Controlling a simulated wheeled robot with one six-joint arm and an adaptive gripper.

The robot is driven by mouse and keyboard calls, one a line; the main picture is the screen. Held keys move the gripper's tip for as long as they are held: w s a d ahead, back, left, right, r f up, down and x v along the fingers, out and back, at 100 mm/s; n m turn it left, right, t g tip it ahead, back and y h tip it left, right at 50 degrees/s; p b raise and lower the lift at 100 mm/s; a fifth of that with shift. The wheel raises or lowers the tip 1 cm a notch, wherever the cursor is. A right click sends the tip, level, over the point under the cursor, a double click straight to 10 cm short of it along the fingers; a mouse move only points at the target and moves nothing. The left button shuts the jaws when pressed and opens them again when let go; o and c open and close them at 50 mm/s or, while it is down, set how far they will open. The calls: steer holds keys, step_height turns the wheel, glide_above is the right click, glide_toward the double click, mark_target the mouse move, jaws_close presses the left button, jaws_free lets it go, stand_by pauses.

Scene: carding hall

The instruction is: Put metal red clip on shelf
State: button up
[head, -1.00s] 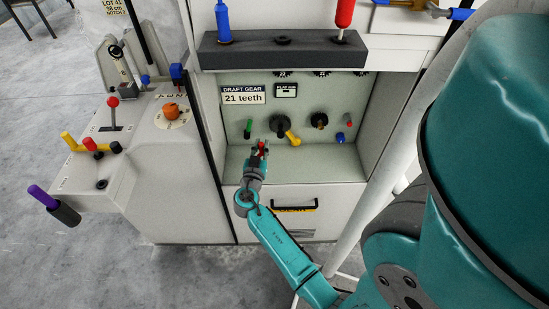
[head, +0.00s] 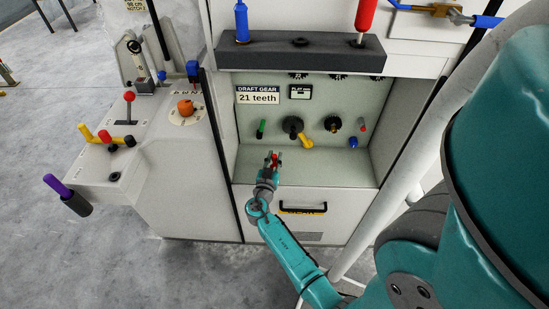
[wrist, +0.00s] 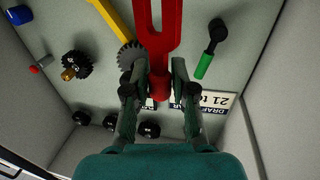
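The red metal clip (wrist: 158,40) is a two-pronged fork with a short stem. In the wrist view its stem sits between the fingers of my gripper (wrist: 158,78), which look closed on it, with the prongs pointing away. In the head view my gripper (head: 274,158) is at the front of a pale green recess, and only a small bit of red (head: 274,156) shows there. The recess has a flat, bare floor (head: 335,166) like a shelf. A dark grey ledge (head: 270,50) runs above the recess. Which of these is the shelf is not marked.
The recess back wall carries a black knob with a yellow handle (head: 306,141), a green-handled lever (head: 261,128), a black gear (head: 333,124) and a blue knob (head: 353,142). A red-handled tool (head: 366,14) and a blue-handled tool (head: 241,20) stand in the ledge.

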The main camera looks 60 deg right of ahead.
steer(key=shift+o, duration=0.9)
